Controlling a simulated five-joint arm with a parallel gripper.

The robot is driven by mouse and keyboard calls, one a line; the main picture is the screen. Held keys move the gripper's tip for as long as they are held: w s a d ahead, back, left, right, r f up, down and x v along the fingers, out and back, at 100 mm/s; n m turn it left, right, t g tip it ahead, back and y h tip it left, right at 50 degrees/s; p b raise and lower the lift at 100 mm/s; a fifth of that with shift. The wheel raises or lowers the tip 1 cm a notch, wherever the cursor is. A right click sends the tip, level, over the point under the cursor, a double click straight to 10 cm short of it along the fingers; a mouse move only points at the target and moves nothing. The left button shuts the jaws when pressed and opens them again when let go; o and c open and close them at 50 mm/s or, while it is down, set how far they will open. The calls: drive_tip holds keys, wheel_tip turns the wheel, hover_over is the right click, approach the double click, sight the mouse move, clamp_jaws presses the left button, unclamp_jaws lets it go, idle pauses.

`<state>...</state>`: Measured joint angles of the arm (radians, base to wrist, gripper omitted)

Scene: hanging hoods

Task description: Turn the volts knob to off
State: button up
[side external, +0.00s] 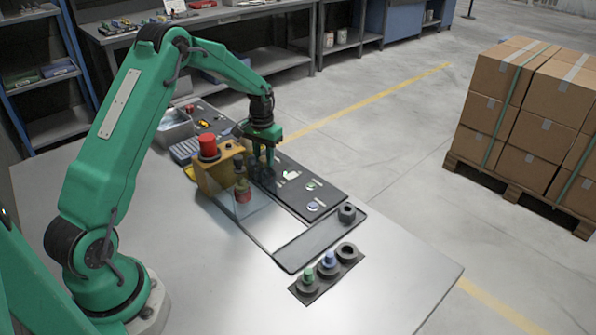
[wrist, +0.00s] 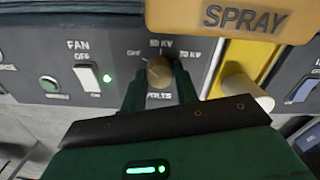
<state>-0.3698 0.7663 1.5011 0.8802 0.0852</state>
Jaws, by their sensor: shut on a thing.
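The volts knob (wrist: 158,70) is a small round tan knob on the dark panel (side external: 325,187), in the upper middle of the wrist view. The labels OFF, 50 KV and 70 KV stand around its top, and the label below it is partly covered by my gripper. My gripper (wrist: 159,84) has one finger on each side of the knob and is shut on it. I cannot tell clearly which mark the knob points to. In the side view my gripper (side external: 264,157) reaches down to the panel, and the knob is hidden there.
A yellow SPRAY hood (wrist: 230,18) hangs close at the right of the knob. A fan switch (wrist: 87,78) with a lit green lamp is left of it. In the side view a red button (side external: 208,146) tops a yellow box, and a tray (side external: 318,243) lies in front.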

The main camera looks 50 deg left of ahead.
sight(263, 158)
drive_tip(key=shift+a+n, duration=0.25)
drive_tip(key=shift+n, duration=0.95)
drive_tip(key=o, duration=1)
drive_tip(key=shift+d+r, duration=0.1)
drive_tip(key=shift+r, duration=0.05)
drive_tip(key=shift+r, duration=3.8)
